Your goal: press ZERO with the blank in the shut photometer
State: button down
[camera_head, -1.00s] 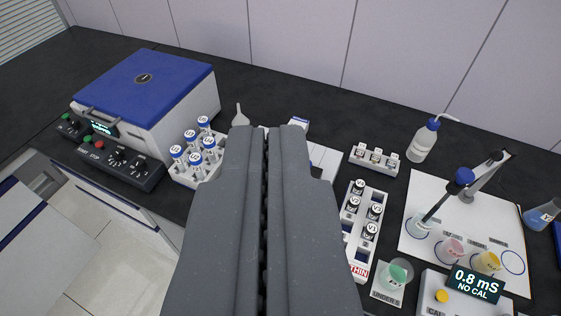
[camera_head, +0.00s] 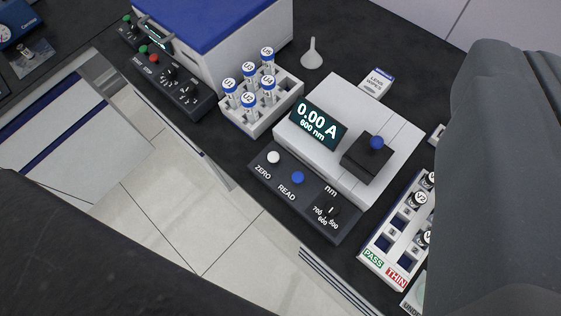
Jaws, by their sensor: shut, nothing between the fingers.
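The photometer (camera_head: 398,125) is a white box in the middle of the view. Its display (camera_head: 319,125) reads 0.00 A, 600 nm. Its dark lid (camera_head: 366,160) with a blue knob (camera_head: 376,142) looks shut; whatever is inside, including a blank, is hidden. On the dark front panel are the white ZERO button (camera_head: 273,157), the blue READ button (camera_head: 297,177) and the nm dial (camera_head: 330,208). My gripper (camera_head: 492,52) is a large grey shape close to the camera at the right, shut and empty. It appears apart from the buttons, to their right.
A white rack (camera_head: 262,118) of blue-capped vials stands left of the photometer, by a blue-lidded machine (camera_head: 205,15). A funnel (camera_head: 311,54) and a lens wipes box (camera_head: 378,82) are behind. A PASS/THIN vial rack (camera_head: 385,258) stands right, partly hidden. The bench's front edge is near.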

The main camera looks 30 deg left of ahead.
jog(key=w+a+f+n+g+p, duration=0.1)
jog(key=w+a+f+p, duration=0.1)
jog(key=w+f, duration=0.45)
jog(key=n+g+p, duration=0.4)
jog(key=n+p, duration=0.2)
send_over(271, 161)
notch_tip(271, 161, down, 28)
jog(key=shift+w+h, duration=0.2)
jog(key=shift+h, duration=0.1)
jog(key=shift+f, duration=0.25)
jog(key=shift+f+b, duration=1.75)
jog(key=shift+f, duration=2.5)
jog(key=shift+s+f+b, duration=0.2)
jog(key=shift+f+b, duration=0.1)
